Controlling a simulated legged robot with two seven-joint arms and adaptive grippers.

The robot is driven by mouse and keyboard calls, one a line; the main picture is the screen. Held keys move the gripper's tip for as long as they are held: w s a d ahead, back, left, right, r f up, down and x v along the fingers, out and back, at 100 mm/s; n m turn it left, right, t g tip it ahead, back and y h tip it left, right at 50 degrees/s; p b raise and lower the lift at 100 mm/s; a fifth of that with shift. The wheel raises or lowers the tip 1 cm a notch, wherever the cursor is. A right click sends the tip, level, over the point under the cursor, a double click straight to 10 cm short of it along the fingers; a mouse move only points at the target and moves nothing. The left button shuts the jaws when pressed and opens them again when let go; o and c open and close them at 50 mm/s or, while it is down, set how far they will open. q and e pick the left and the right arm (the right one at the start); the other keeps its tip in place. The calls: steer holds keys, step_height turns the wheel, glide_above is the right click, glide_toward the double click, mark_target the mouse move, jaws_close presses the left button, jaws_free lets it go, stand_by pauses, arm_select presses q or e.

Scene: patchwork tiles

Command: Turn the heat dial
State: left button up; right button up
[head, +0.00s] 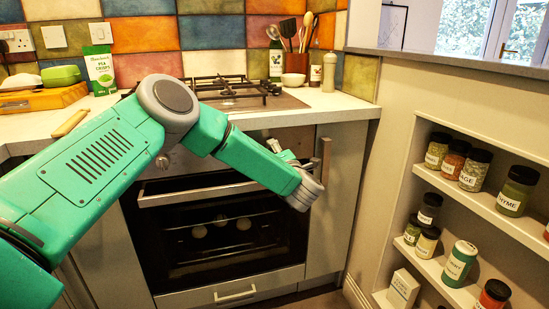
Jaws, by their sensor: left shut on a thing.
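The oven (222,235) is built in under the counter, with a steel control panel along its top. A knob (163,161) shows at the panel's left, partly behind my arm. My left gripper (288,155) is at the panel's right end, pointing away from me. It is shut on a heat dial, which the gripper and wrist hide, so I cannot tell how far the dial is turned. My right gripper is not in view.
A gas hob (232,92) is set in the counter above. A cabinet handle (325,160) stands close right of my left gripper. The oven door handle (200,194) runs below. Spice jars (458,262) fill the shelves at right. A utensil pot (297,62) stands behind the hob.

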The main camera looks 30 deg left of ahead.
arm_select(q)
steer(key=n+b, duration=0.1)
steer(key=n, duration=0.1)
steer(key=n+b, duration=0.1)
steer(key=shift+f+n, duration=0.3)
steer(key=shift+n, duration=0.1)
steer(key=shift+r+n+g+b, duration=0.1)
steer(key=shift+n+g+b, duration=0.3)
steer(key=shift+n+b, duration=1.75)
steer(key=shift+n, duration=0.25)
steer(key=o, duration=0.9)
steer(key=shift+o, duration=1.2)
steer(key=shift+w, duration=0.1)
steer(key=shift+r, duration=0.1)
